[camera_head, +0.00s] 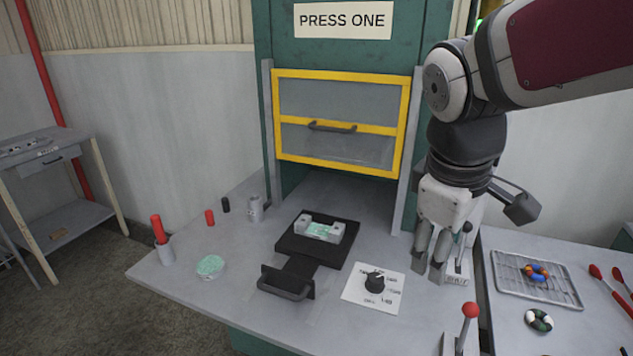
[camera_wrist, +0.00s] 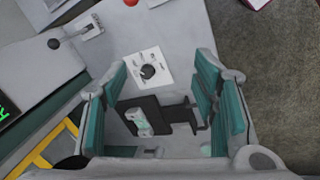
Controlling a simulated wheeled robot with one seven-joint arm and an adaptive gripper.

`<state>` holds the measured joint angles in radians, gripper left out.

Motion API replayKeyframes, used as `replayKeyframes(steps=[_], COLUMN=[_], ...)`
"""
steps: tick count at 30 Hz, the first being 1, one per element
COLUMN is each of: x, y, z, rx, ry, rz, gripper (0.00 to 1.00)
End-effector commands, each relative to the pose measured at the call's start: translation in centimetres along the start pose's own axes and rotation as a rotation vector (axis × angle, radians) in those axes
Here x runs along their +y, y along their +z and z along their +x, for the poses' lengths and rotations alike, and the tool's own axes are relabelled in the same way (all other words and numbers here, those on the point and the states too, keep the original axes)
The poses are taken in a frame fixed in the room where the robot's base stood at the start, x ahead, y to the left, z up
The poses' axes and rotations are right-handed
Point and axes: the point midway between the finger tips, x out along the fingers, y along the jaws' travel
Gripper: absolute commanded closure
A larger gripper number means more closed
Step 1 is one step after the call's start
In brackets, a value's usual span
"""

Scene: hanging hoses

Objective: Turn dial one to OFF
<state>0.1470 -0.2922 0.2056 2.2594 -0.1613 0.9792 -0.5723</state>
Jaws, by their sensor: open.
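The dial (camera_head: 374,283) is a black knob on a white plate with small markings, lying on the grey bench to the right of the black slide. The markings are too small to read surely. In the wrist view the dial (camera_wrist: 148,71) shows beyond and between my open fingers. My gripper (camera_head: 429,267) points down, open and empty, just behind and to the right of the dial plate, apart from it. In the wrist view its teal-padded fingers (camera_wrist: 160,90) stand wide apart.
A lever (camera_head: 460,248) stands close by my gripper, and a red-knobbed lever (camera_head: 468,318) at the front right. A black slide with a handle (camera_head: 285,285) lies left of the dial. The yellow-framed guard (camera_head: 340,125) is behind. A wire tray (camera_head: 538,279) is at right.

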Motion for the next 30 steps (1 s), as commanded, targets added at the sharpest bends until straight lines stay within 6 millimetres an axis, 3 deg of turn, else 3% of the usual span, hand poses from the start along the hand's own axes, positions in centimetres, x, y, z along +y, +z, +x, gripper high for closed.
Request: replayKeyframes(steps=[8,18,24,30], x=[4.0,7.1,8.1,8.5], y=[-5.9,-12.2,-14.8,-15.9], z=[3.7,11.0,15.1,17.1], rx=[-0.066,0.008,0.105,0.162], ry=[-0.068,-0.194,-0.239,-0.249], rz=[-0.5,-1.069,-1.317,-1.43], gripper=[0.46,0.46,0.46,0.46])
